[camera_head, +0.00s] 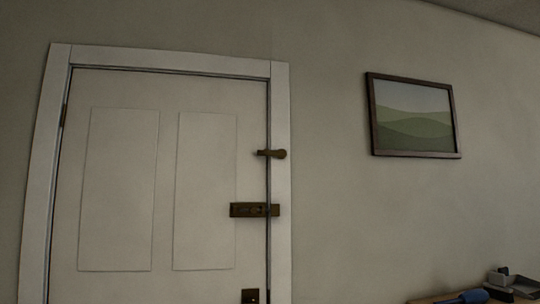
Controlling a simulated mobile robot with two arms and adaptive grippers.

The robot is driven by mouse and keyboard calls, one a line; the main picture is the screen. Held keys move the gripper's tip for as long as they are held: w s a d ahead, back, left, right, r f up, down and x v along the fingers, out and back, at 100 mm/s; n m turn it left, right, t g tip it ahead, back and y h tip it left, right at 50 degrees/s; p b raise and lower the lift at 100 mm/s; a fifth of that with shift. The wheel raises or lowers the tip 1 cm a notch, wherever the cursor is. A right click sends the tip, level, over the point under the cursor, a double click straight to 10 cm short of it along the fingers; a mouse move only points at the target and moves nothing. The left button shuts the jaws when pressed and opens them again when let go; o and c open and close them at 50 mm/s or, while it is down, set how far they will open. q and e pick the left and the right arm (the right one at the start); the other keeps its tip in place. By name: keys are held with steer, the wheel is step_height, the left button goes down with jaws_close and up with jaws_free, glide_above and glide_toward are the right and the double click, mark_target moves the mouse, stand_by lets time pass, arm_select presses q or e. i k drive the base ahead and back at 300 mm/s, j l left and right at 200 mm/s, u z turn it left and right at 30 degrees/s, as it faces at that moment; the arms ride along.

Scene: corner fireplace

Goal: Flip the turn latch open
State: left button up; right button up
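The turn latch (272,154), a small dark brass piece, sits at the right edge of the white door (165,190) in the head view. It lies horizontally across the gap between the door and the white frame (281,110), with its thicker end over the frame. Below it, a brass slide bolt (242,210) also spans the door edge and the frame. The door looks closed. Neither of my grippers is in view.
A dark plate (250,296) is on the door at the bottom edge of the view. A framed landscape picture (414,115) hangs on the right wall. A wooden surface (430,299) with a blue object (472,296) and grey items stands at the lower right.

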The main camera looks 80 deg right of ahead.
mark_target(266, 152)
steer(key=z, duration=2.75)
